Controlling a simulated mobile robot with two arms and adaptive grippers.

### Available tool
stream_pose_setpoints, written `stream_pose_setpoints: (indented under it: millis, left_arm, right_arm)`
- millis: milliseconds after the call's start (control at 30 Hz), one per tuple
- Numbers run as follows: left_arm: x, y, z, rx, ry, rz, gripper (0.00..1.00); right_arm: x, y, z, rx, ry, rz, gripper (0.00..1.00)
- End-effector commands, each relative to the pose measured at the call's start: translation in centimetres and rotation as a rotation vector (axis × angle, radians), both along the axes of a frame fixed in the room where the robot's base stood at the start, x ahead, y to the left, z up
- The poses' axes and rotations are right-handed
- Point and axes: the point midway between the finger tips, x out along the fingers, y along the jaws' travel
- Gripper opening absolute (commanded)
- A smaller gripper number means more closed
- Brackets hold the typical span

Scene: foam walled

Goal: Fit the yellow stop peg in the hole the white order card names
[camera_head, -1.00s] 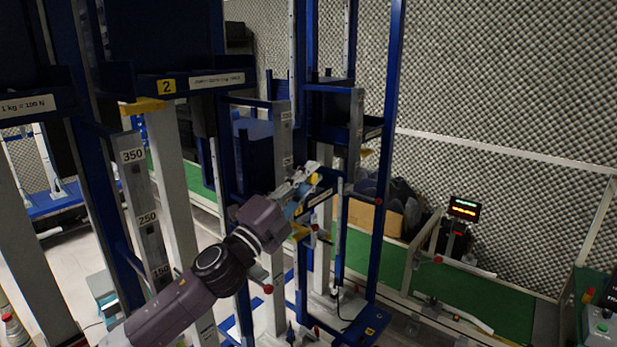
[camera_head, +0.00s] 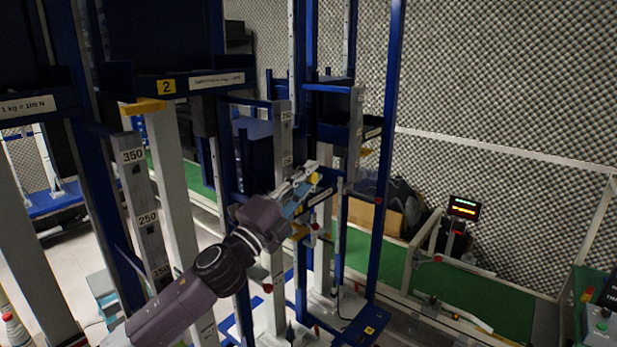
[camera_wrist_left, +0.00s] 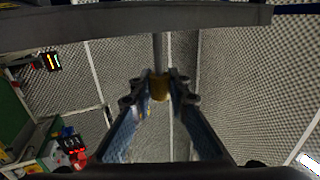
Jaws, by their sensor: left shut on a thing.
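My left gripper (camera_head: 308,179) is shut on the yellow stop peg (camera_head: 316,179), in front of the blue and grey frame of a rear station. In the left wrist view the peg's yellow body (camera_wrist_left: 158,88) sits between the fingertips of the left gripper (camera_wrist_left: 159,91). A grey shaft runs from it up to a grey beam (camera_wrist_left: 60,30); I cannot tell whether it touches or enters a hole. A grey upright (camera_head: 356,125) stands just behind the gripper. I cannot make out the order card or its text. My right gripper is not in view.
A near upright (camera_head: 146,220) carries marks 350, 250 and 150. A blue crossbeam (camera_head: 130,85) bears a yellow "2" tag. Blue posts (camera_head: 387,150) stand close around my arm. A lit display (camera_head: 464,207) and green conveyor (camera_head: 480,290) lie at right.

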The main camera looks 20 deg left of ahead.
Motion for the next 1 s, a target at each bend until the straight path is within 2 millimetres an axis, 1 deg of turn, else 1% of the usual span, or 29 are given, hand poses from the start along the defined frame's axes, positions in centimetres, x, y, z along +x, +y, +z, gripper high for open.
stream_pose_setpoints:
  millis: [633,900,933,1000]
  left_arm:
    - [0.5,1.6,0.2,0.001,-0.004,0.004,0.0]
    - [0.6,1.9,0.4,0.003,-0.006,0.007,0.0]
    - [0.6,1.9,0.5,0.003,-0.006,0.007,0.18]
    - [0.6,1.9,0.5,0.002,-0.007,0.008,0.25]
  right_arm:
    - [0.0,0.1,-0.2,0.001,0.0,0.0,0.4]
    - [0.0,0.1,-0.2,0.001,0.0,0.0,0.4]
    - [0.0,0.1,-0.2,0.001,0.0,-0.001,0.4]
    - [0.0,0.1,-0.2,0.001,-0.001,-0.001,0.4]
